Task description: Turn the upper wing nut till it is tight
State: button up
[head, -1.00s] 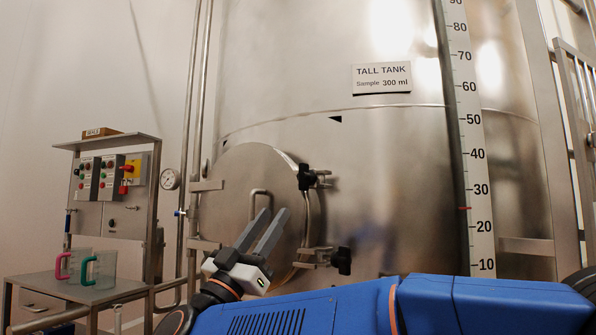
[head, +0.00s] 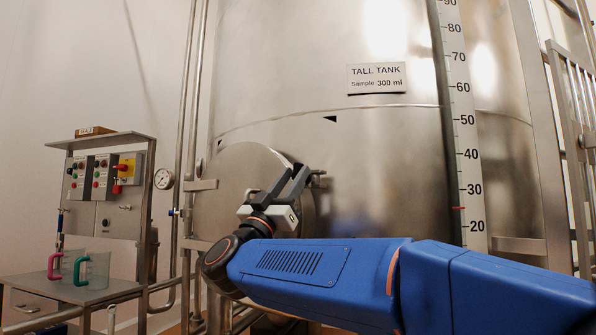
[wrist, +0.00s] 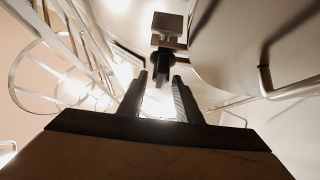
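My gripper (head: 291,171) is raised in front of the round tank door (head: 240,168), at the height of the upper clamp (head: 319,180) on its right edge. The black upper wing nut is mostly hidden behind the fingers in the head view. In the wrist view a dark fitting, seemingly the upper wing nut (wrist: 162,62) on its clamp, lies just beyond the tips of my gripper (wrist: 160,82). The two fingers are apart, with light showing between them, and hold nothing. I cannot tell whether they touch the nut. The lower wing nut is hidden by my arm.
The steel tank (head: 390,150) with its level scale (head: 465,140) fills the middle and right. A bench (head: 100,292) with two jugs is at lower left.

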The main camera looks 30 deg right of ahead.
aim_at(295, 175)
jog(key=shift+x, duration=1.55)
jog(key=shift+c, duration=0.7)
grip_shut()
jog(key=shift+m+g, duration=0.4)
jog(key=shift+m, duration=0.1)
jog(key=m+g, duration=1)
jog(key=m, duration=0.1)
jog(key=shift+s+f+g, duration=0.15)
jog(key=shift+s+g, duration=0.1)
jog(key=shift+g, duration=0.05)
jog(key=m+g+y, duration=0.1)
jog(key=m, duration=0.2)
jog(key=m+g+y, duration=0.2)
jog(key=m, duration=0.1)
jog(key=m+g+y, duration=0.1)
jog(key=m+g, duration=0.1)
jog(key=m, duration=0.1)
jog(key=shift+s+d+f+y, duration=0.2)
jog(key=shift+s+f+y, duration=0.1)
jog(key=shift+s, duration=0.1)
jog(key=shift+m, duration=0.3)
jog(key=shift+o, duration=0.7)
grip_release()
